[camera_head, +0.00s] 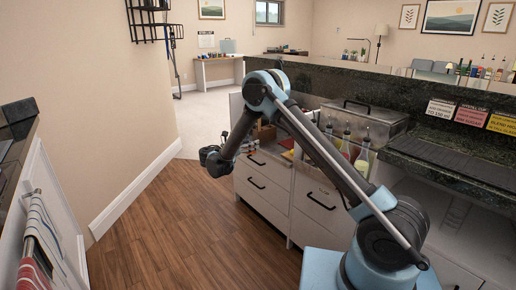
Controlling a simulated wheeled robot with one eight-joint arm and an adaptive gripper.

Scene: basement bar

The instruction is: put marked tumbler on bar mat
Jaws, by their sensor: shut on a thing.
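My gripper (211,159) is at the end of my arm, left of the drawer cabinet and above the wooden floor. It is small and dark in this view. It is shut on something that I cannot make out. I cannot pick out a marked tumbler in this view. A long dark ribbed strip that looks like the bar mat (455,160) lies on the right counter, below the signs. My gripper is far to the left of it.
A steel lidded box (368,118) and several bottles with pour spouts (362,160) stand on the cabinet behind my arm. A raised dark stone ledge (400,90) runs behind the counter. White drawers (318,205) face open wooden floor (190,235). Striped towels (38,240) hang at left.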

